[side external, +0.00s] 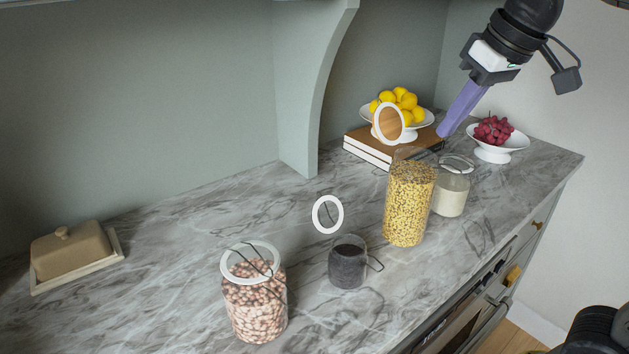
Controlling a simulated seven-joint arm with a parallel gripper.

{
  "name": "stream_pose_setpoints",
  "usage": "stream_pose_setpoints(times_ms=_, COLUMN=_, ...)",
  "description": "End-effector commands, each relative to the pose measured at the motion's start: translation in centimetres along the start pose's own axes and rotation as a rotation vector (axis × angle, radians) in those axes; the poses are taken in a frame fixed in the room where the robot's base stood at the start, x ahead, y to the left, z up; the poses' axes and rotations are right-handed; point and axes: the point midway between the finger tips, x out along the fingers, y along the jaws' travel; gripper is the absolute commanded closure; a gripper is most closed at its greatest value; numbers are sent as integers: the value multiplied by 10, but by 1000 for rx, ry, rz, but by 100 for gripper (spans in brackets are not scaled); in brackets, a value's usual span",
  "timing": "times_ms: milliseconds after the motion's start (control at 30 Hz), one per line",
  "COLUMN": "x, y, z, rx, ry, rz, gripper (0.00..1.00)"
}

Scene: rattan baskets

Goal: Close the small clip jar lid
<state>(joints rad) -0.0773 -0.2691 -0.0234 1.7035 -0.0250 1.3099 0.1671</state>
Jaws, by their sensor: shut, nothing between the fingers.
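The small clip jar (348,265) stands on the marble counter with dark contents. Its round white-rimmed lid (341,216) stands open, upright above and behind the jar's mouth. A wire clip (375,262) sticks out at the jar's right side. My gripper (443,134), with purple fingers, is shut and empty. In the picture it is high at the upper right, well away from the small jar, above the white-filled jar and beside the tall jar's top.
The tall jar (409,205) of yellow pieces has its lid (388,123) raised. A white-filled jar (451,196) and a nut-filled jar (256,310) stand nearby. Lemons on books (367,153), a grape bowl (498,153) and a butter dish (70,252) are farther out. Counter left of centre is clear.

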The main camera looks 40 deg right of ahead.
Motion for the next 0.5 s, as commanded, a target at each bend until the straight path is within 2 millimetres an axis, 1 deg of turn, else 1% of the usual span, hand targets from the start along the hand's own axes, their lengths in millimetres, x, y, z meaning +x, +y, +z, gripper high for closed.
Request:
stream_pose_setpoints(times_ms=33, x=4, y=-8, z=-23, rx=-5, ry=-18, rz=-1, gripper=100)
stream_pose_setpoints(times_ms=133, x=13, y=-24, z=-61, rx=-10, ry=-46, rz=-1, gripper=100)
stream_pose_setpoints(times_ms=200, x=24, y=-35, z=-84, rx=-17, ry=-67, rz=-1, gripper=100)
stream_pose_setpoints(times_ms=267, x=36, y=-46, z=-103, rx=-25, ry=-85, rz=-1, gripper=100)
stream_pose_setpoints(times_ms=300, x=46, y=-54, z=-114, rx=-31, ry=-99, rz=0, gripper=100)
stream_pose_setpoints(times_ms=367, x=62, y=-66, z=-129, rx=-41, ry=-117, rz=0, gripper=100)
stream_pose_setpoints(times_ms=400, x=74, y=-73, z=-138, rx=-49, ry=-130, rz=1, gripper=100)
stream_pose_setpoints(times_ms=500, x=104, y=-91, z=-153, rx=-72, ry=-156, rz=1, gripper=100)
